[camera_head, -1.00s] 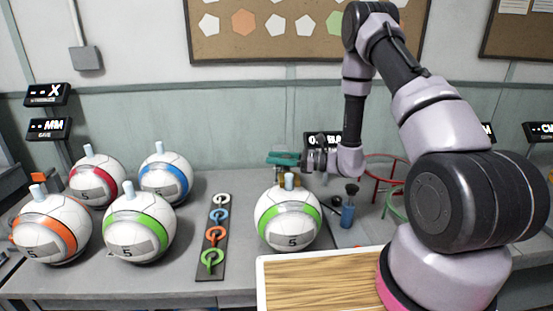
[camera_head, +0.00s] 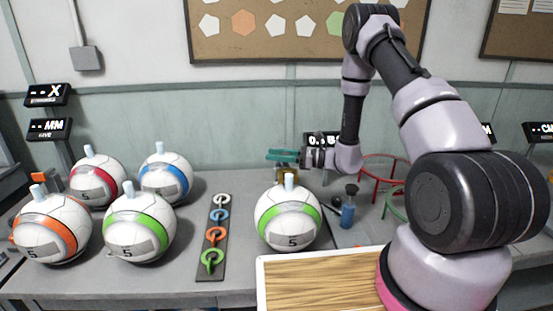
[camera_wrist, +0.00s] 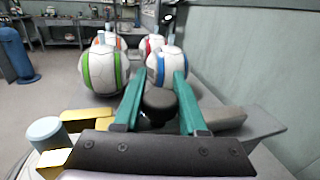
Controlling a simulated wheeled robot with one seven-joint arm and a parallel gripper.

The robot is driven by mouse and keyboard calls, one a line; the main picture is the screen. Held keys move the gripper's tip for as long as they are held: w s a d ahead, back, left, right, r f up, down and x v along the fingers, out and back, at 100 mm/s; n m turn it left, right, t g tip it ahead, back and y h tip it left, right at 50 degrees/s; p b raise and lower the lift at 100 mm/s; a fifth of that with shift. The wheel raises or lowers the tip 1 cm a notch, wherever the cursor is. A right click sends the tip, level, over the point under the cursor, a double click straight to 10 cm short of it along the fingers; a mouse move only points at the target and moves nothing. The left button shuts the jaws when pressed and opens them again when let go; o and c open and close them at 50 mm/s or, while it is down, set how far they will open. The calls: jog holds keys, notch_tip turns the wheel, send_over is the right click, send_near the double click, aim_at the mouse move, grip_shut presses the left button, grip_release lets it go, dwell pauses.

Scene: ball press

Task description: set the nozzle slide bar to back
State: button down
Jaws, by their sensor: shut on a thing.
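My gripper (camera_head: 283,154) reaches in from the right, just behind the near green-striped ball (camera_head: 287,217) in the head view. In the wrist view, the teal fingers of my gripper (camera_wrist: 158,88) close around a dark round knob (camera_wrist: 159,103), which seems to be the handle of the nozzle slide bar. A yellow brass-coloured part (camera_wrist: 88,116) lies left of the fingers, and it also shows under the gripper in the head view (camera_head: 287,172). A grey piece (camera_wrist: 224,117) lies to the right of the fingers. The bar itself is mostly hidden, so its position is unclear.
Several striped balls stand on the bench at left, such as a blue one (camera_head: 165,179). A dark strip with coloured rings (camera_head: 213,239) lies beside them. A blue pump-like cylinder (camera_head: 348,211) and red ring stand (camera_head: 372,165) are right of the gripper. The wall is close behind.

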jog(key=w, duration=0.7)
jog(key=shift+w+d, duration=0.1)
jog(key=shift+w, duration=0.45)
jog(key=shift+r, duration=0.1)
jog(key=shift+c, duration=2.3)
grip_release()
jog(key=shift+w, duration=0.1)
jog(key=v, duration=1)
jog(key=shift+s+d, duration=0.2)
jog(key=shift+d, duration=0.15)
